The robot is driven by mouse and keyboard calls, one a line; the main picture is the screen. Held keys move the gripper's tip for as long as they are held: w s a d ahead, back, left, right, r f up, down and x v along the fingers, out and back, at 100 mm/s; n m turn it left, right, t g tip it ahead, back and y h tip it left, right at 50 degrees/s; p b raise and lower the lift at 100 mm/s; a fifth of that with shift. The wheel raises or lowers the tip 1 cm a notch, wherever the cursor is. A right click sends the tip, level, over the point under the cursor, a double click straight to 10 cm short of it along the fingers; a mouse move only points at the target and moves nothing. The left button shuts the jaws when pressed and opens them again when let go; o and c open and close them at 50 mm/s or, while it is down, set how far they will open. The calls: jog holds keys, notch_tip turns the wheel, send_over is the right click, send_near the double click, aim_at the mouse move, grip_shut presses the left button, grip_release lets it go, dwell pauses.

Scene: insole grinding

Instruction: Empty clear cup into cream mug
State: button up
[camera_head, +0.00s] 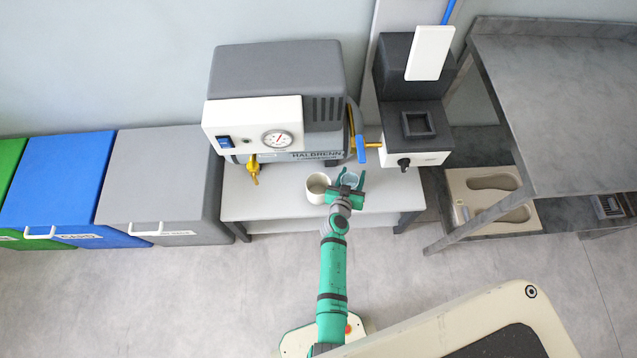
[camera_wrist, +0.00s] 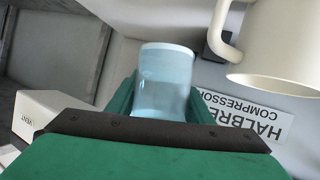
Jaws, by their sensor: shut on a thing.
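The clear cup (camera_wrist: 163,80) is pale blue and see-through. My gripper (camera_head: 347,183) is shut on it, with a green finger on each side. In the head view the clear cup (camera_head: 349,180) sits between the fingers; its tilt and contents are hard to make out. The cream mug (camera_head: 317,188) stands upright on the low bench, just left of my gripper and apart from the cup. In the wrist view, which is turned over, the cream mug (camera_wrist: 283,42) shows at the upper right with its handle towards the cup.
A grey compressor (camera_head: 278,90) with a gauge stands on the light bench (camera_head: 262,205) behind the mug. A dark device with a white front (camera_head: 415,158) is at the right. A grey shelf (camera_head: 560,110) stands further right. The bench is clear left of the mug.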

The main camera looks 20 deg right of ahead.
aim_at(344, 177)
jog(key=shift+w+a+r, duration=0.15)
jog(key=shift+a+r, duration=0.1)
jog(key=shift+r, duration=0.1)
jog(key=n+h, duration=0.1)
jog(key=w+a+r+n, duration=0.1)
jog(key=shift+a+r+n+g+h, duration=0.15)
jog(key=shift+a+n+g+h, duration=0.15)
jog(key=shift+h, duration=0.1)
jog(key=shift+w+a+r+n+h, duration=0.15)
jog(key=shift+a+r+n+h, duration=0.15)
jog(key=shift+n+h, duration=0.5)
jog(key=shift+w+a+r+n+h, duration=0.15)
jog(key=shift+a+r+n+h, duration=0.2)
jog(key=shift+n, duration=0.85)
jog(key=shift+w+a+r+n+h, duration=0.15)
jog(key=shift+r+n+h, duration=0.35)
jog(key=shift+n, duration=0.5)
jog(key=shift+r+n, duration=0.1)
jog(key=shift+n, duration=0.2)
jog(key=shift+a+h, duration=0.1)
jog(key=shift+h, duration=0.15)
jog(key=shift+w+a+r+n+h, duration=0.35)
jog(key=shift+a+n, duration=0.2)
jog(key=shift+n, duration=0.35)
